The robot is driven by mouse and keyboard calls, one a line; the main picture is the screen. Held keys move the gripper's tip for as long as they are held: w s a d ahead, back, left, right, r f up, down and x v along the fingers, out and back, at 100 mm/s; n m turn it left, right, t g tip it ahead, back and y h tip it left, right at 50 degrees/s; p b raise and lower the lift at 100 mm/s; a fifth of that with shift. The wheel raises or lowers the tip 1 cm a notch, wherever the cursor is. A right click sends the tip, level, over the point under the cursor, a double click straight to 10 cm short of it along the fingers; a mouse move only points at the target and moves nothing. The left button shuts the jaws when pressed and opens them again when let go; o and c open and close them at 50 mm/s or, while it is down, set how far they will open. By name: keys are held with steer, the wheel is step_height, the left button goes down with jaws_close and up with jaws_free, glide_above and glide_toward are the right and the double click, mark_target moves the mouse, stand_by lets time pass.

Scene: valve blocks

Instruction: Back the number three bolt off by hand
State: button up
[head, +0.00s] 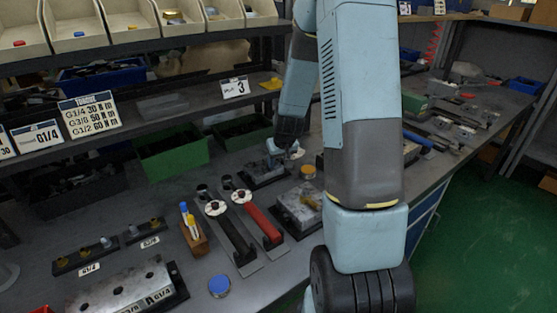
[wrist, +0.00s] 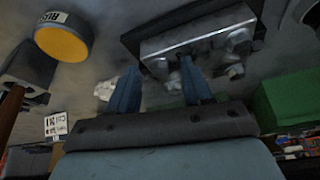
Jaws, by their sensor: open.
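A grey metal valve block (wrist: 200,38) with silver bolts or fittings along its near face sits on a dark base in the wrist view. It appears to be the small block (head: 264,168) below the "3" sign (head: 236,88) in the head view. My gripper (wrist: 156,70) is open, its two blue fingers apart. The right finger overlaps a fitting on the block's edge; I cannot tell if it touches. The left finger is beside a small pale piece (wrist: 105,87). In the head view my gripper (head: 283,150) is low over this block. No bolt numbers are readable.
A yellow-capped tin (wrist: 62,40) and a green bin (wrist: 288,98) flank the block in the wrist view. Another metal block (head: 300,207) and red and black torque wrenches (head: 262,224) lie nearer in the head view. A shelf (head: 150,112) overhangs the back.

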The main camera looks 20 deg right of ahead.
jaws_close()
stand_by(0.3)
steer(key=shift+s+d+n+y, duration=0.15)
steer(key=shift+n+y, duration=0.75)
steer(key=shift+n, duration=1.3)
steer(key=shift+w+d+n+g+y, duration=0.2)
steer(key=shift+n+g+y, duration=0.3)
steer(key=shift+n, duration=1.2)
steer(key=shift+w+d+n+g+y, duration=0.15)
steer(key=shift+n+g+y, duration=0.35)
steer(key=shift+n, duration=1.2)
steer(key=n, duration=0.2)
steer(key=n+g, duration=0.1)
steer(key=n, duration=0.1)
steer(key=shift+w+n+g+y, duration=0.15)
steer(key=shift+n+g+y, duration=0.15)
steer(key=shift+n+y, duration=0.1)
steer(key=n, duration=0.2)
steer(key=n+g, duration=0.1)
steer(key=n, duration=0.1)
steer(key=n+g, duration=0.1)
steer(key=shift+w+n, duration=0.25)
steer(key=shift+n, duration=0.15)
